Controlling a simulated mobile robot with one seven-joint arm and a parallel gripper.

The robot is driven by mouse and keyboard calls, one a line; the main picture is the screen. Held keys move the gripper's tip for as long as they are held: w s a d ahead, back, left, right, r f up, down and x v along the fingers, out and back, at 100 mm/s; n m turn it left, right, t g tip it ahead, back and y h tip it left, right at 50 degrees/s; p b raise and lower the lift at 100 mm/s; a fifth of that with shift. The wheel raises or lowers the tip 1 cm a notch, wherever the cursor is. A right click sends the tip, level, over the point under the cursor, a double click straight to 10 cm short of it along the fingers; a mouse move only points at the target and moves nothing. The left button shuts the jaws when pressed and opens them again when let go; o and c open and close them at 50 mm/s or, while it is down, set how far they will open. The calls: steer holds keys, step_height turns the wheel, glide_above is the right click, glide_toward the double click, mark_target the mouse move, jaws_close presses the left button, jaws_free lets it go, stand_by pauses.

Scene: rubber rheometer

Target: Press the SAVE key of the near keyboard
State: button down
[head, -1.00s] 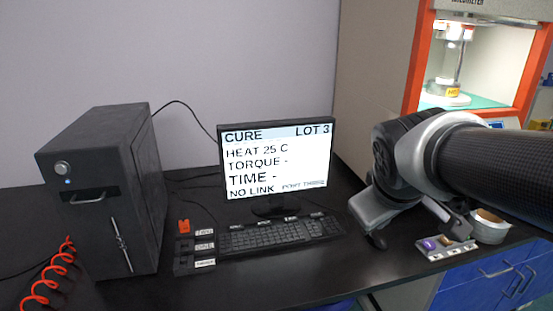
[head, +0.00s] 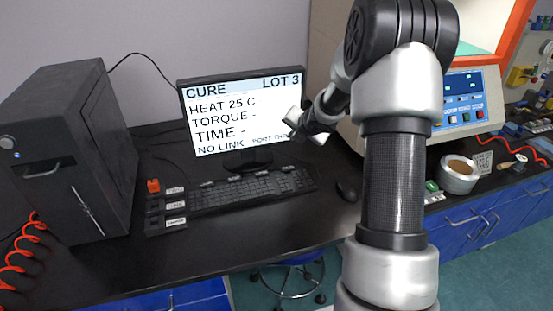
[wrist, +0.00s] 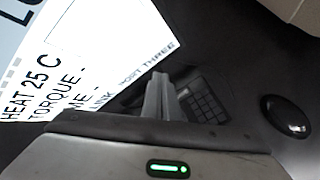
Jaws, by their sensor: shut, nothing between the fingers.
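The black keyboard (head: 245,191) lies on the dark bench in front of the monitor. Several small pale labels stand along its back edge, too small to read, so I cannot tell which marks SAVE. In the wrist view the right end of the keyboard (wrist: 207,104) shows just beyond the fingers; the rest is hidden. My gripper (head: 298,134) is in front of the monitor's lower right corner, above the keyboard's right end. In the wrist view my gripper's fingers (wrist: 160,97) are together, empty and apart from the keys.
The monitor (head: 218,152) shows CURE, LOT 3, HEAT 25 C and NO LINK. A black mouse (head: 346,190) lies right of the keyboard. A labelled switch block (head: 154,220) and a black computer case (head: 70,150) stand at left. A cup (head: 459,178) stands at right.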

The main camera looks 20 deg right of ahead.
steer(key=shift+w+a+f+n+y, duration=0.2)
steer(key=shift+f+n, duration=0.15)
steer(key=shift+f, duration=0.15)
steer(key=shift+w+a+f+n+y, duration=0.1)
steer(key=shift+w+a+f+n, duration=0.1)
steer(key=shift+f+n, duration=0.2)
steer(key=shift+f, duration=0.15)
steer(key=b, duration=0.9)
glide_above(289, 172)
step_height(289, 172, down, 9)
steer(key=shift+r, duration=0.2)
stand_by(0.8)
steer(key=shift+f, duration=0.45)
steer(key=shift+f+b, duration=0.45)
steer(key=shift+b, duration=0.15)
stand_by(0.4)
steer(key=shift+r, duration=0.15)
steer(key=shift+r+p, duration=0.75)
steer(key=shift+p, duration=0.1)
